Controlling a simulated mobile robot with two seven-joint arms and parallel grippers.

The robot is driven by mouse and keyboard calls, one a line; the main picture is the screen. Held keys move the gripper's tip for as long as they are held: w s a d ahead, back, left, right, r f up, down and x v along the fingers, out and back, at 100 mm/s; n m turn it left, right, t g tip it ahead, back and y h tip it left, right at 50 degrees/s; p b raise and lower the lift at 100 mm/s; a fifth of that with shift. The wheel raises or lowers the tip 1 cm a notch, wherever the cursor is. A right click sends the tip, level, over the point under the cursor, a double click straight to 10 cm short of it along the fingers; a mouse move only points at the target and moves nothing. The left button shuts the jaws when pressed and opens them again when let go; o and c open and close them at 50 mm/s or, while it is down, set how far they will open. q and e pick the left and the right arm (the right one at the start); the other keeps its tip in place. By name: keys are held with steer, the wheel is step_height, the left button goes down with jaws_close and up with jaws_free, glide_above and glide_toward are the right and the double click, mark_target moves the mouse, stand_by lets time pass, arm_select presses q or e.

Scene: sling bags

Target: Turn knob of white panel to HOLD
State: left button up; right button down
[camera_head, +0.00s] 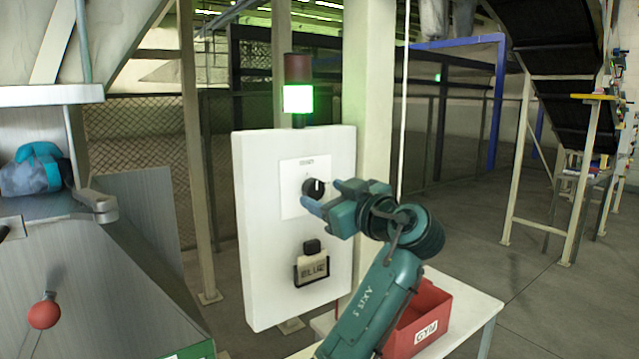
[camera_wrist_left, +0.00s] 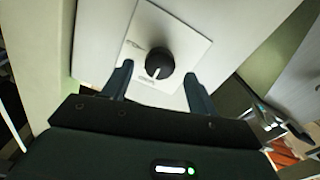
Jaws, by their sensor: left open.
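The white panel (camera_head: 262,215) stands upright in the middle of the head view. Its black round knob (camera_head: 309,186) sits on a lighter square plate (camera_head: 291,207), and its white pointer mark points roughly upward there. Small lettering above the knob is too small to read. My left gripper (camera_head: 323,193) is open, with its fingers just in front of the knob. In the left wrist view the knob (camera_wrist_left: 152,54) lies between and beyond the spread fingers of my left gripper (camera_wrist_left: 159,77); I cannot tell whether they touch it. My right gripper is not in view.
A signal tower (camera_head: 298,98), lit green under a red top, stands on the panel. A red GYM bin (camera_head: 425,318) stands on a white table (camera_head: 468,315). A grey machine (camera_head: 110,270) is left.

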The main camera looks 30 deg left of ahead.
mark_target(313, 190)
arm_select(q)
steer(key=shift+p+x, duration=0.3)
steer(key=shift+x, duration=1.15)
steer(key=shift+c, duration=0.2)
steer(key=c, duration=1)
steer(key=shift+o, duration=0.2)
